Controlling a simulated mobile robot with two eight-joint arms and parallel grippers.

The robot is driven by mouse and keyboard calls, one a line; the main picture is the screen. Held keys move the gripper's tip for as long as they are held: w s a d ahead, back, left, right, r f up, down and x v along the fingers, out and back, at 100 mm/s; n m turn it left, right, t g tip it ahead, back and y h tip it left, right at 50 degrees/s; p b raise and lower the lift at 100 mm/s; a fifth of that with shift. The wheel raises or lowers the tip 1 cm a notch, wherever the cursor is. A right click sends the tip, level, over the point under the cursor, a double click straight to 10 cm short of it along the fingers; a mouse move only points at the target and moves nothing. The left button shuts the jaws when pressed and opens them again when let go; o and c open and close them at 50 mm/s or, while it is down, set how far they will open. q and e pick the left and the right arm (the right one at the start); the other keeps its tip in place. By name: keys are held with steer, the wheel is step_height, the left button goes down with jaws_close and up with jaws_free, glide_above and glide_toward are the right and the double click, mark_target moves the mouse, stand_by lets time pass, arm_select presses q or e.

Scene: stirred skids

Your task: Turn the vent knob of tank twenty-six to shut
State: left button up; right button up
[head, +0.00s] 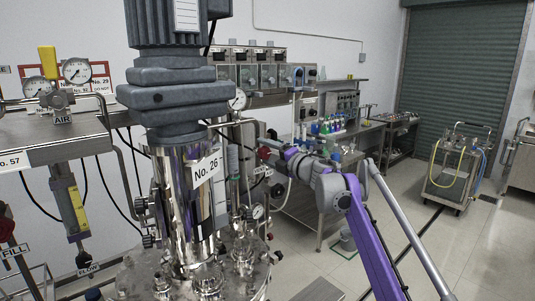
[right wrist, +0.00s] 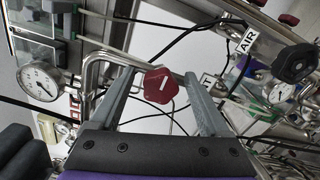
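Tank twenty-six (head: 172,210) is a shiny steel vessel with a grey motor on top and a "No. 26" label (head: 206,170). A red knob (right wrist: 161,85) with a white mark shows in the right wrist view, on bent steel piping. It also shows in the head view (head: 265,153), small, right of the tank; no lettering on it is readable. My right gripper (right wrist: 159,76) is open, its fingers on either side of the red knob, with gaps visible on both sides. In the head view my right gripper (head: 274,155) reaches in from the right. My left gripper is out of view.
A gauge (right wrist: 38,82) and a black knob near an "AIR" label (right wrist: 247,40) flank the piping. Hoses cross behind it. A bench with coloured flasks (head: 325,127) stands behind my right arm. A cart (head: 455,170) stands at the right on open floor.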

steer(key=shift+s+d+f, duration=0.1)
steer(key=shift+s+d, duration=0.05)
steer(key=shift+s, duration=0.05)
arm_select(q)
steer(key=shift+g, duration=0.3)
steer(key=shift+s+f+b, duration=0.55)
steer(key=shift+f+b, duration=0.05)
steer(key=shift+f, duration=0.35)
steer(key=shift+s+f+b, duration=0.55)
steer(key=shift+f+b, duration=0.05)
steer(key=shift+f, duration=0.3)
arm_select(e)
steer(key=v, duration=1)
steer(key=shift+s, duration=0.15)
